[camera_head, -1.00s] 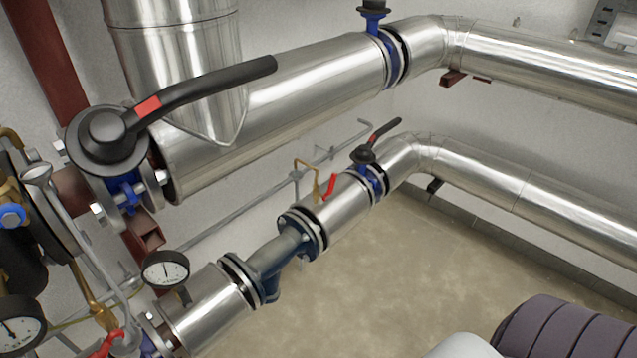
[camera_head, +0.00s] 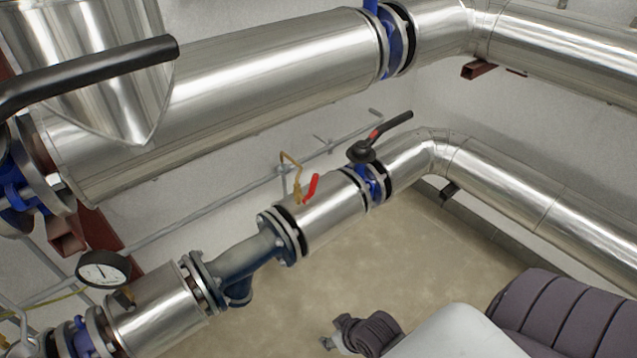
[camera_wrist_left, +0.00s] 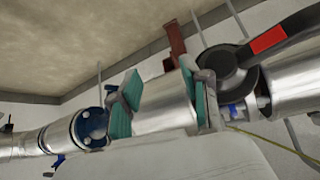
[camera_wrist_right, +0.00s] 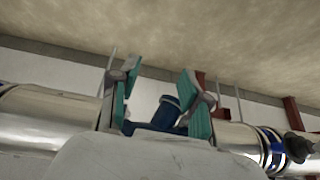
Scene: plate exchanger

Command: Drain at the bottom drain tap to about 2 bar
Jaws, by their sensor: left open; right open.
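A small brass tap with a red lever (camera_head: 311,188) sits on top of the lower silver pipe, with a bent brass tube beside it. I cannot tell whether it is the bottom drain tap. A round white-faced pressure gauge (camera_head: 103,269) stands on the lower pipe at the left; its reading is too small to make out. My left gripper (camera_wrist_left: 165,103) is open and empty in the left wrist view, in front of a silver pipe. My right gripper (camera_wrist_right: 160,98) is open and empty, with a dark blue pipe fitting (camera_wrist_right: 167,113) showing between its fingers.
A large black lever (camera_head: 90,75) juts across the upper left. A black-handled valve (camera_head: 362,152) stands on the lower pipe, right of the red lever. A blue strainer-like fitting (camera_head: 240,258) joins the lower pipe. The floor (camera_head: 440,250) beyond is clear.

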